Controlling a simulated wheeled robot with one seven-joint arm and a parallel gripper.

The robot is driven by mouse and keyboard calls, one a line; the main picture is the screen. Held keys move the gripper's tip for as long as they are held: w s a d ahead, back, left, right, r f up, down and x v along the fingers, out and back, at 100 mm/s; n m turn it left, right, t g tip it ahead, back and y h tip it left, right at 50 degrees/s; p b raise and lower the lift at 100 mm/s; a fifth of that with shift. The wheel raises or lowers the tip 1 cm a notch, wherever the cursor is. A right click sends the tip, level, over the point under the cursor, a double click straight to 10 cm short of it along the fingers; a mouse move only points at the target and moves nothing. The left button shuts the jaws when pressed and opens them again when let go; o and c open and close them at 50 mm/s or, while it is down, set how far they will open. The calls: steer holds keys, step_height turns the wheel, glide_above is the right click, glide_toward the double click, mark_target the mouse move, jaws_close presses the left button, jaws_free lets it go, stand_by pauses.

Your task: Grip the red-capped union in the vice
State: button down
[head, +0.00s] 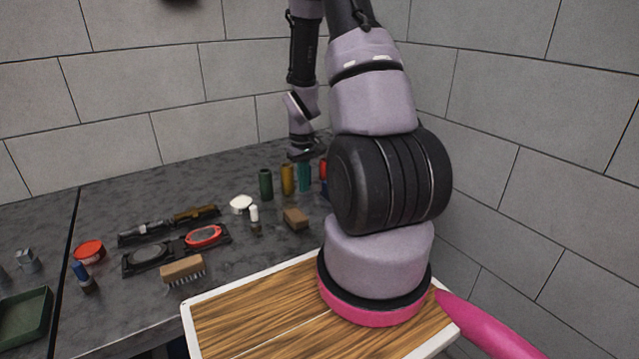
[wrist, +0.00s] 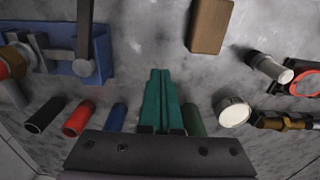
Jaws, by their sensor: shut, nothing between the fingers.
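The blue vice (wrist: 65,65) lies at the upper left of the wrist view, with a grey bar across it. A brass-coloured piece with red on it, apparently the red-capped union (wrist: 14,58), is at the left edge by the vice's grey jaw and is partly cut off. I cannot tell whether it sits between the jaws. My gripper (wrist: 161,98) has its two teal fingers together and empty, to the right of the vice. In the head view, my gripper (head: 305,154) hangs above the back of the bench, and my arm hides most of the vice.
Several upright cylinders, including dark green (head: 265,185), yellow (head: 288,180) and red (wrist: 78,118) ones, stand in a row near my gripper. A wooden block (head: 295,218), white roll (head: 241,204) and brush (head: 183,270) lie on the grey bench. Tiled walls close the back and right.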

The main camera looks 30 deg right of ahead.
steer(key=shift+w, duration=0.2)
steer(key=shift+w, duration=0.5)
step_height(320, 180, up, 7)
stand_by(0.5)
stand_by(0.4)
steer(key=s+a+r+m+t, duration=0.1)
steer(key=s+a+r+t, duration=0.15)
steer(key=r, duration=0.75)
steer(key=s+a+r+m+t, duration=0.1)
steer(key=s+a+r, duration=0.25)
steer(key=r, duration=0.65)
steer(key=s+a+r+m+t+y, duration=0.1)
steer(key=s+a+r+t, duration=0.1)
steer(key=s+r, duration=0.3)
steer(key=s+a+r+m+t+y, duration=0.1)
steer(key=s+a+r, duration=0.4)
steer(key=s, duration=0.2)
steer(key=shift+r+m+t, duration=0.3)
steer(key=shift+t, duration=0.05)
steer(key=shift+w+d, duration=0.1)
